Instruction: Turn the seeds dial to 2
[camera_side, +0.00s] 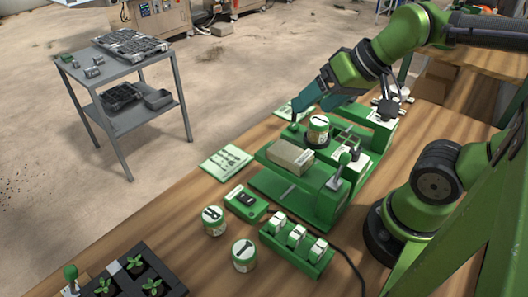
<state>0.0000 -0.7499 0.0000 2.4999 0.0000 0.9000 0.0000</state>
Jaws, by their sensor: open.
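The green tray seeder (321,201) stands on the wooden bench, with a beige block (290,157) and a round labelled tub (318,129) on it. My gripper (309,107) has teal fingers, is open, and hangs over the far side of the seeder, close to the tub. A green knob (293,127) shows just under the fingertips; I cannot tell whether they touch it. A grey-and-green handle (343,161) stands at the seeder's near right. I cannot make out which part is the seeds dial, nor read any numbers.
Two labelled tubs (214,221) (244,256), a small green box (246,202) and a green switch block (297,246) stand in front. A printed card (227,162) lies left. A black seedling tray (172,281) is at front left. Bare wood (150,238) lies between.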

